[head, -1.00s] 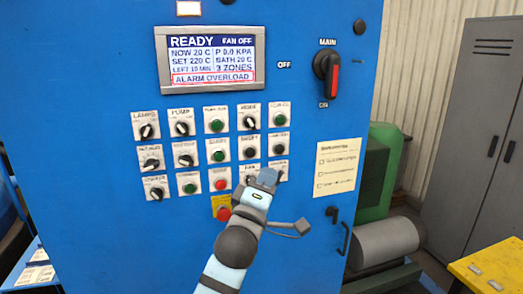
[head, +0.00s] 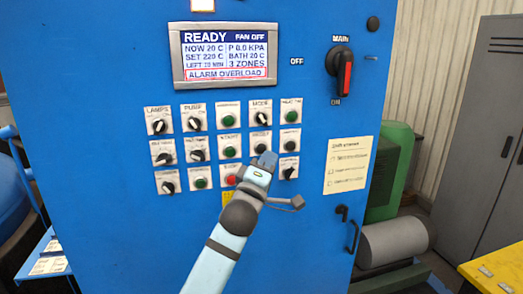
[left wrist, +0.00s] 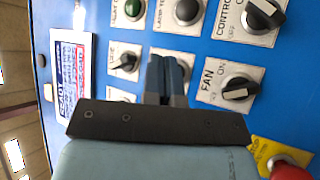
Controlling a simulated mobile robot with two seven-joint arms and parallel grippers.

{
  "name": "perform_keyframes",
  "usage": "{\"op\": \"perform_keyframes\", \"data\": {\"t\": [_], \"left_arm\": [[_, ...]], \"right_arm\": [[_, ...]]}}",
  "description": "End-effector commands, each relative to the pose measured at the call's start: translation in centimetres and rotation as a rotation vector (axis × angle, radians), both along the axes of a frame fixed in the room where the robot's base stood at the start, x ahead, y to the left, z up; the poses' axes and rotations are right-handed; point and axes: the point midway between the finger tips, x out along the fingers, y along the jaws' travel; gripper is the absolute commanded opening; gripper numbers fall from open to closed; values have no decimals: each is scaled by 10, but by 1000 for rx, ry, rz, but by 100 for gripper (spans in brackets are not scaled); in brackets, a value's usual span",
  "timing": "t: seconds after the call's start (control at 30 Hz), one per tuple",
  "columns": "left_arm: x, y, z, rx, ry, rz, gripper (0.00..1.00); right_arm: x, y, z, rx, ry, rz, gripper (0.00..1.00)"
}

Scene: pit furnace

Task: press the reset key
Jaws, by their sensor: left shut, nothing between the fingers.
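The blue control panel carries a grid of knobs and buttons. My right gripper is not in view.
The FAN knob (left wrist: 236,92) and a red stop button (left wrist: 290,170) on yellow lie close to the fingers. The display (head: 226,55) reads READY and ALARM OVERLOAD. A red MAIN switch (head: 345,75) is at upper right. A hooked handle (head: 352,235) juts from the panel.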

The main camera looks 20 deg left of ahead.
Motion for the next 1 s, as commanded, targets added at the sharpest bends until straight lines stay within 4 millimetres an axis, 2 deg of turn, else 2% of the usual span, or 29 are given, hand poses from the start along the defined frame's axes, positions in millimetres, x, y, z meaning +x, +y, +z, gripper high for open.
{"op": "perform_keyframes", "data": {"t": [0.1,0.3,1.0], "left_arm": [[9,6,1,0,0,1,0],[15,10,0,0,0,1,0],[15,10,0,0,0,1,0]], "right_arm": [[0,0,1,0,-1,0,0],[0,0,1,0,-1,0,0],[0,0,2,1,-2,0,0]]}}
